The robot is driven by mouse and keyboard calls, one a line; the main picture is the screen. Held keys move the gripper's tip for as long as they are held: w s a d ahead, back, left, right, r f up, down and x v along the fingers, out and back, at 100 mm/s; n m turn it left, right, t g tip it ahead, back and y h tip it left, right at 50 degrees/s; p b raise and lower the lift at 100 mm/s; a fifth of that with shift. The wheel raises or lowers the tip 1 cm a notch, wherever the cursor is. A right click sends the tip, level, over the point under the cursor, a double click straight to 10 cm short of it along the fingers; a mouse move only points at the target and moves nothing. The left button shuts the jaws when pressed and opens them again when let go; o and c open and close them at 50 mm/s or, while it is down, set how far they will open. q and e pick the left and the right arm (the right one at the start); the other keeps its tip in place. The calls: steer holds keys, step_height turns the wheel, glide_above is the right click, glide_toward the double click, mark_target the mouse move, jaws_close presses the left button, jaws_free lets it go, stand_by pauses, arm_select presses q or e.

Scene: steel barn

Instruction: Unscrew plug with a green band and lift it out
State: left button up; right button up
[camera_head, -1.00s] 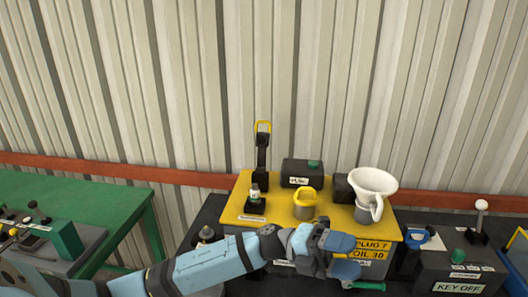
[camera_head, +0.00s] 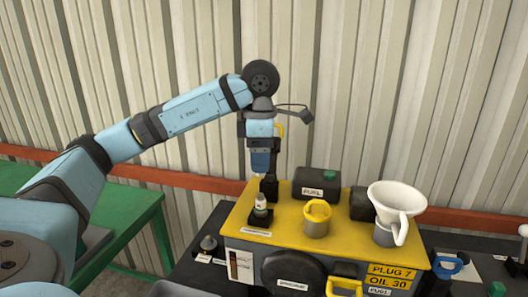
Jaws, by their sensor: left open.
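A small upright plug (camera_head: 261,203), whitish with a green band, stands in a black block on the yellow top of the machine (camera_head: 285,205). My left arm comes in from the left and reaches over the machine. My left gripper (camera_head: 261,172) points down, open and empty, above and apart from the plug. Its fingers are small here, and the gap between them is hard to see. My right gripper is not in view.
Behind the gripper stands a black post with a yellow handle (camera_head: 280,131). A yellow-capped grey filler (camera_head: 316,219), a black fuel tank (camera_head: 316,183) and a white funnel (camera_head: 397,199) stand to the right. A dark plug-like piece (camera_head: 208,245) is at the front left. A green table (camera_head: 150,215) is at left.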

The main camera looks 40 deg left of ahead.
mark_target(261, 194)
arm_select(q)
step_height(261, 194, down, 13)
steer(key=shift+r+p, duration=0.2)
steer(key=shift+p, duration=0.65)
steer(key=c, duration=1)
steer(key=shift+f+n+b, duration=0.1)
steer(key=shift+n+b, duration=0.2)
steer(key=shift+n, duration=0.5)
steer(key=n, duration=0.2)
steer(key=shift+n, duration=0.3)
steer(key=n+b, duration=0.1)
steer(key=n, duration=1.3)
